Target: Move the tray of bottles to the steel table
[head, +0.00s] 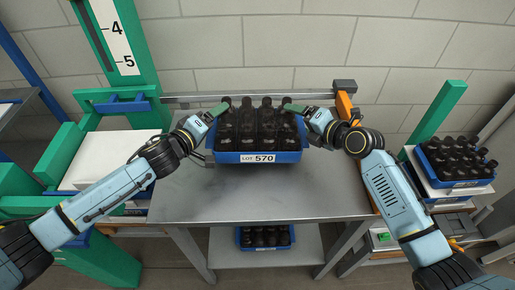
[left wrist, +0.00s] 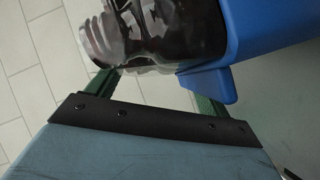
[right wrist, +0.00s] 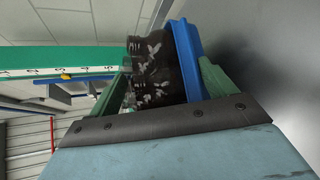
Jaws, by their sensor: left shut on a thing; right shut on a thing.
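A blue tray (head: 228,157) labelled "LOT 570" holds several dark bottles (head: 262,125) at the back of the steel table (head: 270,195). My left gripper (head: 219,110) is shut on the tray's left side, and my right gripper (head: 296,109) is shut on its right side. The tray looks level; whether it touches the tabletop cannot be told. The left wrist view shows the blue tray wall (left wrist: 265,25) and a dark bottle (left wrist: 180,30) by the green fingers. The right wrist view shows the tray wall (right wrist: 186,50) and bottles (right wrist: 155,75) between the fingers.
Another blue tray of bottles (head: 265,247) sits on the table's lower shelf. A further tray of bottles (head: 455,165) stands on a stand at the right. A green frame with a number scale (head: 115,35) and a white block (head: 105,155) are at the left. The tabletop's front is clear.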

